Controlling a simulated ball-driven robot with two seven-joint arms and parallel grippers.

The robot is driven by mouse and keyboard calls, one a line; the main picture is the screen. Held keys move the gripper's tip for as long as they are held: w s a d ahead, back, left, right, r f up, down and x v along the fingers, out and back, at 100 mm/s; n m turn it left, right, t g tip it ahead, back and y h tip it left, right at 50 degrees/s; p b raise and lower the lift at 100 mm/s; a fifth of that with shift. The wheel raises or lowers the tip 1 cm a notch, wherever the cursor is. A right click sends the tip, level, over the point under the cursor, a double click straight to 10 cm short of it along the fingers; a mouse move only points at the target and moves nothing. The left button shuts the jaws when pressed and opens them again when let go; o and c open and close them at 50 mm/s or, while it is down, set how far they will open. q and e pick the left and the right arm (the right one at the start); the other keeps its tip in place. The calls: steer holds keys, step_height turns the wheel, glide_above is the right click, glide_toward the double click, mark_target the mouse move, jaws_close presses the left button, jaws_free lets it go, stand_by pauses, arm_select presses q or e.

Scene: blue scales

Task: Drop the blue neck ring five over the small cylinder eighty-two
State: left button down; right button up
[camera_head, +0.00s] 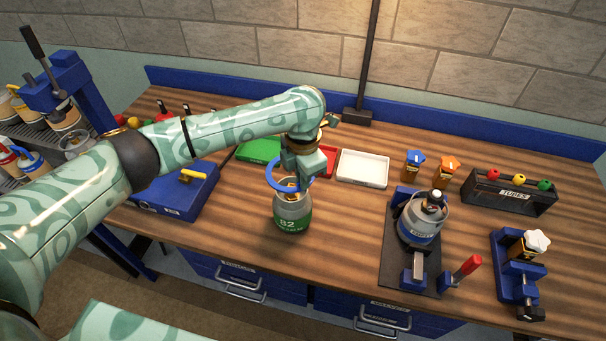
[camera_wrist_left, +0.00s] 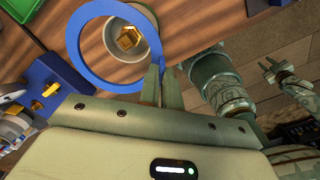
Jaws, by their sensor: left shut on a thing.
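The small cylinder 82 (camera_head: 292,217) stands upright on the bench, grey on top with a green band marked 82. My left gripper (camera_head: 303,172) is above it, shut on the blue neck ring (camera_head: 269,174). In the left wrist view the fingers (camera_wrist_left: 163,78) pinch the edge of the ring (camera_wrist_left: 79,52). There the brass valve (camera_wrist_left: 128,38) of the cylinder shows through the ring's opening, right of its centre. The ring looks above the cylinder top; the exact gap is unclear. A small claw-like end, perhaps my right gripper (camera_wrist_left: 272,70), shows at the right of that view, too small to judge.
A blue box (camera_head: 172,198) with a yellow handle is to the left. Green (camera_head: 259,149) and white (camera_head: 362,169) trays lie behind. A clamp stand with another cylinder (camera_head: 422,222) is to the right, beside a tubes rack (camera_head: 512,195). Bench between cylinder and stand is clear.

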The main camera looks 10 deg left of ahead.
stand_by(0.7)
arm_select(q)
steer(key=shift+p, duration=0.35)
steer(key=shift+f, duration=0.15)
step_height(320, 180, down, 8)
steer(key=b, duration=0.4)
steer(key=shift+b, duration=0.4)
stand_by(0.9)
steer(key=shift+r, duration=0.2)
steer(key=c, duration=1.5)
jaws_free()
